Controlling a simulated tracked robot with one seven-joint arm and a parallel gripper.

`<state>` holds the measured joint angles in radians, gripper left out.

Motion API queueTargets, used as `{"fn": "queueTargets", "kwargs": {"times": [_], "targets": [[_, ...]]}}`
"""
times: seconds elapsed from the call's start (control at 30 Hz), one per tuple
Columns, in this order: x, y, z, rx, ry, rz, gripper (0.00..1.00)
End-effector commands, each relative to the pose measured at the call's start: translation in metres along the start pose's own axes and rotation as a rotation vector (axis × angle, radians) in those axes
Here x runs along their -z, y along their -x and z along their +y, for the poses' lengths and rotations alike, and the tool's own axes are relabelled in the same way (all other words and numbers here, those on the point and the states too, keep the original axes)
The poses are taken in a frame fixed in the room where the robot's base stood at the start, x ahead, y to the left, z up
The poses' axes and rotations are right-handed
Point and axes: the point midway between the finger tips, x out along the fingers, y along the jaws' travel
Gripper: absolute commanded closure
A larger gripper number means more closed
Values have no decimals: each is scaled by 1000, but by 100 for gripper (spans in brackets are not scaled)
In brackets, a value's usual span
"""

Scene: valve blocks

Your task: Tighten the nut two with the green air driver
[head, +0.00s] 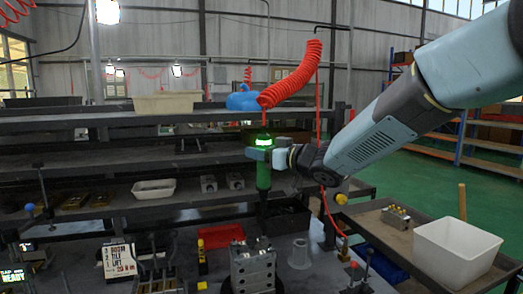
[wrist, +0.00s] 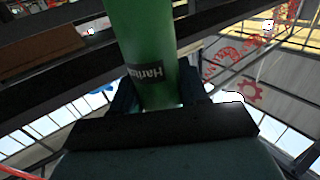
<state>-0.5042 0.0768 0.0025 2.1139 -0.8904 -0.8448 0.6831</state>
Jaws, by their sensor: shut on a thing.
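My gripper (head: 262,154) is shut around the green air driver (head: 264,175), which hangs upright above the bench in the head view. The driver also shows between my fingers in the wrist view (wrist: 145,45), with a dark label on its body. A red coiled hose (head: 292,76) runs above the driver. The grey metal valve block (head: 253,266) stands on the bench below and a little left of the driver, apart from it. The nuts on the block are too small to tell apart.
A red tray (head: 221,236) and a card with printed text (head: 119,260) are on the bench. Dark shelves (head: 130,191) stand behind, with a white bin (head: 154,189). At right, a side table holds a white box (head: 455,252) and a small metal block (head: 397,217).

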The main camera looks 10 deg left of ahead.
Motion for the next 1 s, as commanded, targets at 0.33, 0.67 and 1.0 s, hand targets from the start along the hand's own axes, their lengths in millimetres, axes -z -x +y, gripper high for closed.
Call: {"fn": "queueTargets", "kwargs": {"times": [0.33,0.67,1.0], "targets": [[-27,1,2,-3,0,1,100],[-39,2,4,-7,0,2,100],[-39,2,4,-7,0,2,100]]}}
